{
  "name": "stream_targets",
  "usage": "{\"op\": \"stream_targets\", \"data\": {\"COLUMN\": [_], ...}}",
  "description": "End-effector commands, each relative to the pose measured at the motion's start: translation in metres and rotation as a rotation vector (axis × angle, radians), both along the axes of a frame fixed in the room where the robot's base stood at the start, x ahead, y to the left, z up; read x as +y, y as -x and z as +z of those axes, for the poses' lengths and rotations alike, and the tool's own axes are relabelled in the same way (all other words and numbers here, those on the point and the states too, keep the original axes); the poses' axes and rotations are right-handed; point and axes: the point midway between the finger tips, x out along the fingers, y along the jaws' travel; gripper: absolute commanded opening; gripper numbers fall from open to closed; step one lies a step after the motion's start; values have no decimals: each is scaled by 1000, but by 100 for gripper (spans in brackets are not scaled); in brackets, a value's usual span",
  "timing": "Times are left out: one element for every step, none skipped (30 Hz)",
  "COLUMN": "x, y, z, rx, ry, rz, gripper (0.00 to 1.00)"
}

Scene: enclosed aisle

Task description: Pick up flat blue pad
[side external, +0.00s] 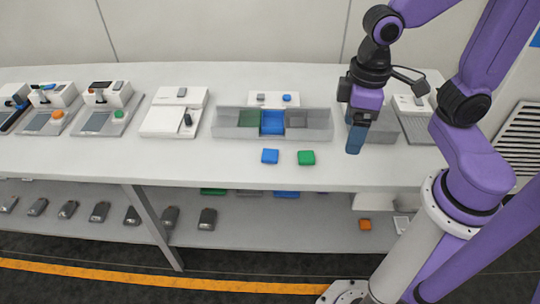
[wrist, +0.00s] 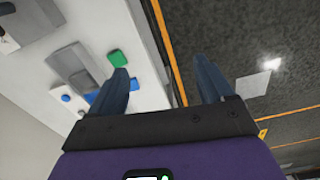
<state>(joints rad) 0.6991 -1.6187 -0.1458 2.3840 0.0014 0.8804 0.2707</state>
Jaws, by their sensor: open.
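The flat blue pad (side external: 270,156) lies on the white table in front of the tray, just left of a flat green pad (side external: 306,158). My gripper (side external: 354,148) is above the table, to the right of both pads and apart from them. Its fingers point down. In the wrist view my gripper (wrist: 161,66) is open and empty, its two fingers well apart. Blue patches show beside that finger; I cannot tell which is the pad.
A grey tray (side external: 232,132) with green, blue and grey compartments stands behind the pads. A grey box stands by my gripper. Several white devices line the table's left. A lower shelf (side external: 100,228) holds dark items. The table front around the pads is clear.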

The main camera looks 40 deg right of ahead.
Motion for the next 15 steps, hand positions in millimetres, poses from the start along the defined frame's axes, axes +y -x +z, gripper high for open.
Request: {"op": "stream_targets", "data": {"x": [6,8,11,14,16,19,20,22,24,26,27,28,29,29,30], "y": [-14,-22,-31,-39,-46,-57,-64,-71,-82,-89,-96,-106,-113,-121,-130], "z": [-2,-3,-4,-5,-6,-8,-9,-11,-13,-14,-16,-18,-20,-22,-25], "rx": [3,4,5,6,7,9,9,10,10,11,12,14,15,15,16], "ry": [3,2,4,3,4,5,4,4,4,5,4,5,6,6,6], "rz": [-78,-126,-188,-235,-282,-345,-392,-438,-501,-548,-595,-657,-704,-751,-813], "gripper": [81,81,81,81,81,81,81,81,81,81,81,81,81,81,81]}}
